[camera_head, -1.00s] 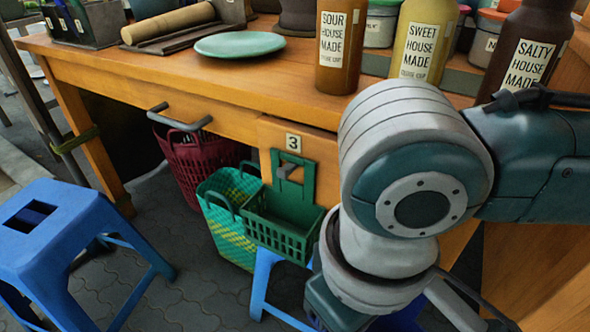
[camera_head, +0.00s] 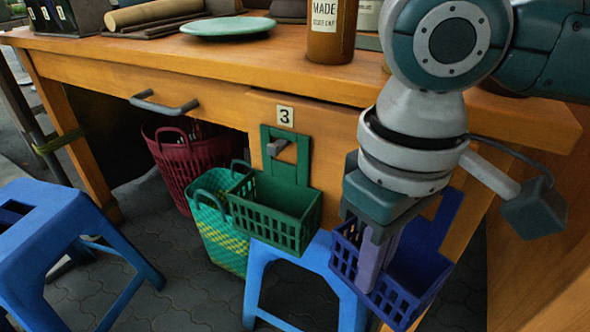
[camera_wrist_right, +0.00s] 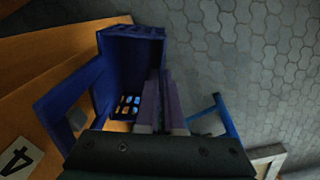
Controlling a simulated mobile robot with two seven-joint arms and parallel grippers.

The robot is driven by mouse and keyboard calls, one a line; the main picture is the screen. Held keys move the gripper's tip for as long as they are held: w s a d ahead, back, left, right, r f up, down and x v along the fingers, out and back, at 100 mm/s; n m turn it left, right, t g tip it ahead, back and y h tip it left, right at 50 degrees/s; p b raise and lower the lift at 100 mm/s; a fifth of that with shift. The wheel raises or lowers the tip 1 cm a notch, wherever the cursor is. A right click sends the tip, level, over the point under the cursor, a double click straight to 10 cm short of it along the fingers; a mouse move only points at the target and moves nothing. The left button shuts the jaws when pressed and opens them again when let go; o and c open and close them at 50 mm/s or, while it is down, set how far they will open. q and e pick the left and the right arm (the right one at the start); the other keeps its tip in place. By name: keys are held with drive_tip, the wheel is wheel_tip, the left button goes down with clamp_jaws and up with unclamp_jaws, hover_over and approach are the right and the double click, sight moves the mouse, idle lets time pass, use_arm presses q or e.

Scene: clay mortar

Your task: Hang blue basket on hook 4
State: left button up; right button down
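The blue basket (camera_head: 410,283) is at the lower right in the head view, beside the desk front, with its tall back plate at its upper right. My right gripper (camera_head: 377,262) reaches down to its near left side. In the wrist view, the gripper's purple fingers (camera_wrist_right: 163,105) are close together on the side wall of the blue basket (camera_wrist_right: 133,60). A framed opening in the back plate shows a small grey piece, likely hook 4 (camera_wrist_right: 78,120). I cannot tell whether the hook bears the basket. The number 4 label (camera_wrist_right: 18,160) is just beside it. My left gripper is not visible.
A green basket (camera_head: 275,212) hangs on hook 3 (camera_head: 277,147), left of the blue one. A blue stool (camera_head: 298,265) stands below it. Teal-yellow (camera_head: 222,225) and maroon (camera_head: 185,160) baskets sit under the desk. Bottles stand on the desktop (camera_head: 330,82).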

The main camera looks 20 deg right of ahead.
drive_tip(key=shift+w+d+f+b, duration=0.2)
drive_tip(key=shift+w+d+b, duration=0.2)
drive_tip(key=shift+d+b, duration=0.1)
drive_tip(key=shift+w+d, duration=0.1)
drive_tip(key=shift+d, duration=0.05)
drive_tip(key=shift+d+f+p, duration=0.15)
drive_tip(key=shift+p, duration=0.2)
drive_tip(key=shift+w, duration=0.1)
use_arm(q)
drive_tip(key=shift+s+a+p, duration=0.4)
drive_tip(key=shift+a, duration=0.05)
use_arm(e)
drive_tip(key=shift+d+f, duration=0.15)
drive_tip(key=shift+f, duration=0.05)
drive_tip(key=shift+w, duration=0.1)
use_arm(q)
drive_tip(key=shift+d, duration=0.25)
use_arm(e)
drive_tip(key=shift+d, duration=0.15)
